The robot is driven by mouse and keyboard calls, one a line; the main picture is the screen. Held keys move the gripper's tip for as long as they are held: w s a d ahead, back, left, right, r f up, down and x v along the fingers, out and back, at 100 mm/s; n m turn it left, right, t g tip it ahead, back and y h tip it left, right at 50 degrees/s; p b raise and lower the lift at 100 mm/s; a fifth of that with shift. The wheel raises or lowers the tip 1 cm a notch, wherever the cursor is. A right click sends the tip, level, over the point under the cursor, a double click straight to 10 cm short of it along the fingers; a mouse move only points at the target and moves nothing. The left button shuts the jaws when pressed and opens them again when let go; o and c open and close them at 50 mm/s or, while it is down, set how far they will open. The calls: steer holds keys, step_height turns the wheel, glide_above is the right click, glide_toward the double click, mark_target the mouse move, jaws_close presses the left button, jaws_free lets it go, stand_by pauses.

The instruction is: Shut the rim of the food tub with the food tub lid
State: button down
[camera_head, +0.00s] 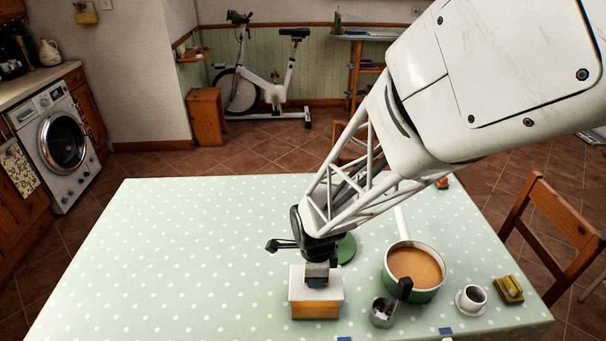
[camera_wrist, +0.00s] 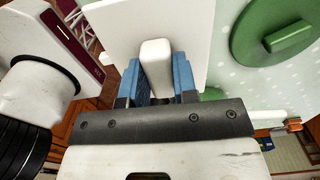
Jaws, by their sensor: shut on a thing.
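The food tub (camera_head: 316,312), a box with an orange-yellow side, stands on the table near the front. The food tub lid (camera_head: 300,288) is a white square plate over the tub's top, roughly level and lined up with it. I cannot tell whether it rests fully on the rim, as the lid hides the rim. My gripper (camera_head: 317,281) points down over the tub, shut on the lid's white handle. In the wrist view the blue fingers of my gripper (camera_wrist: 157,75) clasp the handle of the lid (camera_wrist: 112,28) from both sides. The tub is hidden there.
A cup (camera_head: 472,297) and a yellow item (camera_head: 509,289) are farther right. A green round lid (camera_head: 347,248) lies behind my gripper. The table's left is clear.

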steer(key=shift+f, duration=0.35)
steer(key=shift+f, duration=1.05)
stand_by(0.9)
steer(key=c, duration=0.8)
jaws_free()
steer(key=shift+r, duration=3.9)
steer(key=shift+r, duration=0.1)
steer(key=shift+r, duration=1.9)
